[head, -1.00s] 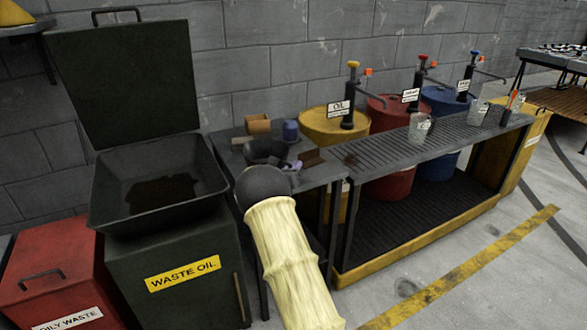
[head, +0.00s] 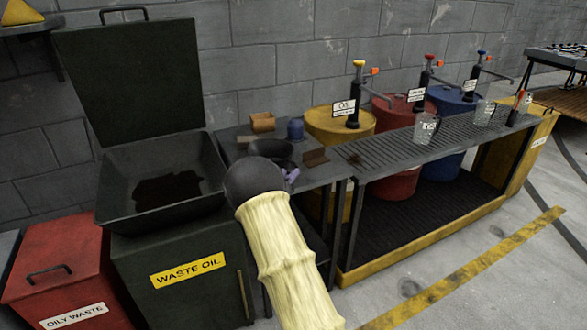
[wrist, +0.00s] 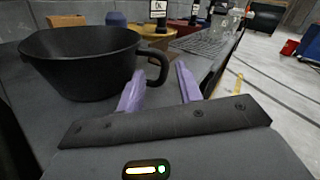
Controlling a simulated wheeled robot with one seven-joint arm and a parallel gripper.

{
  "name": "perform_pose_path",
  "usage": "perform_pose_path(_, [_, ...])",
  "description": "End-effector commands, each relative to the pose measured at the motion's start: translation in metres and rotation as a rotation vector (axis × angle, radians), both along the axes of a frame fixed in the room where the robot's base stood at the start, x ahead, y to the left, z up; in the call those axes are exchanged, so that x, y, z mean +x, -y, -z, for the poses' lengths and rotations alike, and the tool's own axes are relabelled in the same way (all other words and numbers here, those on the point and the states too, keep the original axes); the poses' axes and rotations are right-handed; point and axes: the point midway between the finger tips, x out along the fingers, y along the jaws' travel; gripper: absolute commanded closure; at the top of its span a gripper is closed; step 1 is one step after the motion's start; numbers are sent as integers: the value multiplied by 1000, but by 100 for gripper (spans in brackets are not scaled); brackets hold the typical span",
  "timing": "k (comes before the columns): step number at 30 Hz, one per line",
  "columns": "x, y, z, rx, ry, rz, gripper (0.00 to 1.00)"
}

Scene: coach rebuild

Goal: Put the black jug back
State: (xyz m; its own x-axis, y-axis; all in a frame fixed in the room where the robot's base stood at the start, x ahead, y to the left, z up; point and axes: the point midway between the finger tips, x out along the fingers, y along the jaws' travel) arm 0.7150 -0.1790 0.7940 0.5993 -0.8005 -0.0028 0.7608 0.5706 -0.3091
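The black jug (wrist: 80,65) is a wide, open vessel with a loop handle (wrist: 164,62) on its right side in the wrist view. It stands upright on the grey side table (head: 233,140), and it also shows in the head view (head: 272,150). My gripper (wrist: 159,82) has two purple fingers, spread apart with nothing held. The handle appears between the fingertips in the wrist view; I cannot tell whether they touch it. In the head view my forearm hides most of my gripper (head: 291,175) and part of the table.
A tan container (head: 262,122) and a blue one (head: 295,129) stand behind the jug. The waste oil bin (head: 190,250) with its open pan is at left. A slatted bench (head: 400,146) with clear jugs and pump drums is at right.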

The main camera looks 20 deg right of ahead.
Motion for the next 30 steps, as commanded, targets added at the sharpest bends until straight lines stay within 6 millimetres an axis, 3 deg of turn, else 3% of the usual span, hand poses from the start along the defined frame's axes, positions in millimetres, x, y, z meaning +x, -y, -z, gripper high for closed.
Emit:
perform_pose_path(6, [-25, -28, 0, 2, -1, 6, 64])
perform_pose_path(12, [-33, -43, 0, 1, -1, 3, 64])
perform_pose_path(30, [-33, -45, 0, 1, -1, -1, 64])
